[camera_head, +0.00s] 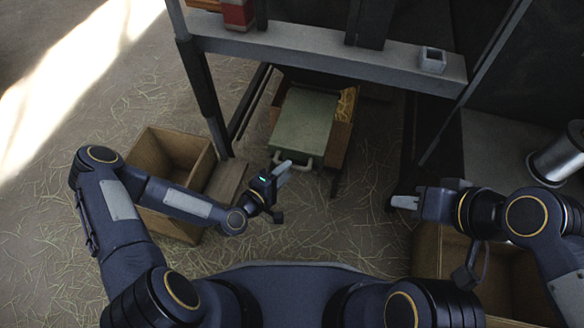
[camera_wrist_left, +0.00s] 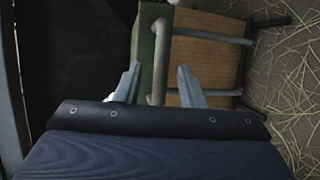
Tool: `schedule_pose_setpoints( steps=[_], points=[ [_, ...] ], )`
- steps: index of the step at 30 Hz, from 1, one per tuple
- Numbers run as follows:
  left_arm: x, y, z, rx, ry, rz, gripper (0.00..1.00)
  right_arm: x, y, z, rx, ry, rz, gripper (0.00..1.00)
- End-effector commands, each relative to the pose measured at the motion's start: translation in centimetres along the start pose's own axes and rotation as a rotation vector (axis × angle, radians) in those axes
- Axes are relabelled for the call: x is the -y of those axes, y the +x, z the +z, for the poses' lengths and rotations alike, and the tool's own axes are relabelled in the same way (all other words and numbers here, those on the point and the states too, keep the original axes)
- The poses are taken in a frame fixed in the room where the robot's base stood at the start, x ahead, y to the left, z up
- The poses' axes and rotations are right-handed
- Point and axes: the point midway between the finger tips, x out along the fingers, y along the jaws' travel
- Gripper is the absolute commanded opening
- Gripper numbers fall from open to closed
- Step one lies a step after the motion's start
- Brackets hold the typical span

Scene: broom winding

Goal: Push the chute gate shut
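The chute gate (camera_head: 302,118) is a flat green panel under the bench, above a wooden box. A pale grey handle (camera_head: 304,163) is at its near end. In the left wrist view the gate's green edge (camera_wrist_left: 148,45) and a grey handle bar (camera_wrist_left: 158,65) show. My left gripper (camera_head: 284,172) is at the near end of the gate, by the handle. Its fingers are apart in the left wrist view (camera_wrist_left: 158,88), with the bar between them in the picture; contact is unclear. My right gripper (camera_head: 404,200) is apart from the gate, to the right; its finger gap is unclear.
The grey bench (camera_head: 330,45) spans above the gate, carrying a red block (camera_head: 238,14) and a small grey cup (camera_head: 433,60). Wooden crates stand at left (camera_head: 178,150) and right (camera_head: 430,250). A metal cylinder (camera_head: 556,155) is far right. Straw-strewn floor lies in front.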

Motion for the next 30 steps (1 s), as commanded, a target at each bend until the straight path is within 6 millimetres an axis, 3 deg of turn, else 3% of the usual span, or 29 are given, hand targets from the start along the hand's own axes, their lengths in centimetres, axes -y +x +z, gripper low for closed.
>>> schedule_pose_setpoints(
  steps=[6,17,26,30],
  points=[
    [0.2,3.0,0.0,0.001,0.001,0.000,0.36,-0.3,0.7,0.4,0.000,0.000,0.000,0.36],
    [0.0,3.8,0.1,0.001,-0.001,-0.002,0.36,-0.3,0.8,0.4,0.000,0.000,0.000,0.36],
    [0.0,3.8,0.0,0.001,0.000,-0.002,0.00,-0.3,0.8,0.4,0.000,0.000,0.000,0.36],
    [0.0,3.8,0.0,0.001,0.000,-0.002,0.00,-0.3,0.8,0.4,0.000,0.000,0.000,0.36]
  ],
)
